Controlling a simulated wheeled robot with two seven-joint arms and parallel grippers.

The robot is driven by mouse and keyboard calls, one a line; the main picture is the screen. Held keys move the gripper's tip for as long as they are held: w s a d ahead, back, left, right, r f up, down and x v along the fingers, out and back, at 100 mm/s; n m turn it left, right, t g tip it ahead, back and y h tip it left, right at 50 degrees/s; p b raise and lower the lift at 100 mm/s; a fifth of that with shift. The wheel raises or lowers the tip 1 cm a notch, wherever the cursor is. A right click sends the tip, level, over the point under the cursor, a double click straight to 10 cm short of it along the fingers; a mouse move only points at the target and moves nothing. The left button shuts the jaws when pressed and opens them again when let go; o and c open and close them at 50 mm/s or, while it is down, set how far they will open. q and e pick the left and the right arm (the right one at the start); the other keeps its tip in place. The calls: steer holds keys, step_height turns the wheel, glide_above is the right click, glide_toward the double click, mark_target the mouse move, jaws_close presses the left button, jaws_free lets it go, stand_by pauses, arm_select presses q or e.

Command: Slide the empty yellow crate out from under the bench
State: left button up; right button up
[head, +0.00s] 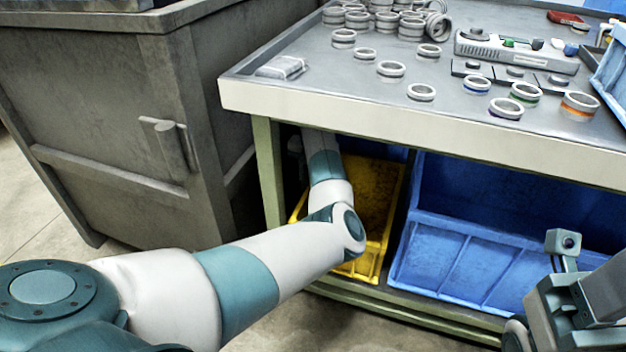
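The yellow crate (380,185) stands on the low shelf under the bench (400,126), near the bench's left leg. Its visible inside looks empty, but my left arm hides part of it. My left arm reaches in from the left and bends under the bench top, over the crate. My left gripper is hidden there behind my arm and the bench edge, so its hold on the crate cannot be seen. Part of my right arm's end shows at the lower right, in front of the blue crate, with its fingertips out of the picture.
A blue crate (465,262) stands close to the right of the yellow one. A large grey bin (110,120) stands left of the bench. Several metal rings (391,69) and a grey device (515,50) lie on the bench top. The green leg (269,170) is close to my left arm.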

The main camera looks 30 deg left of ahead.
arm_select(q)
steer(key=shift+f+b, duration=0.75)
steer(key=shift+f, duration=1.25)
jaws_close()
